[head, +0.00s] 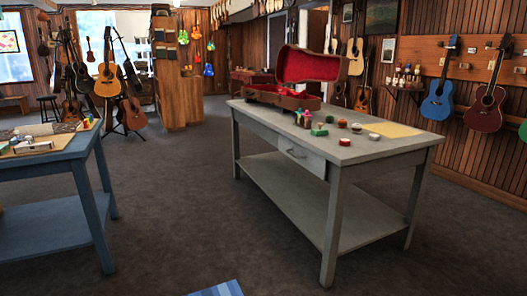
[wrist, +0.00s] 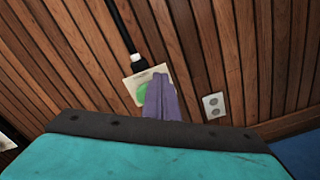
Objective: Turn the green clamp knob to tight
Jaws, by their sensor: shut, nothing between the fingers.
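In the wrist view, a round green knob (wrist: 143,91) sits on a beige plate (wrist: 131,84) against the wood-panelled wall. A black rod (wrist: 122,27) with a white collar runs down to the plate. My gripper (wrist: 161,78) has purple fingers, shut together and empty. They overlap the plate and hide the knob's right side in this view. I cannot tell whether they touch it. The knob's marking and its turned position are too small to read. My gripper does not show in the head view, and I cannot make out the knob there.
A grey workbench (head: 388,149) holds an open red-lined case (head: 311,67) and several small coloured items. A blue bench (head: 71,150) stands at left. Guitars hang on the right wall. Floor (head: 180,190) between the benches is clear. A wall socket (wrist: 214,105) is right of the plate.

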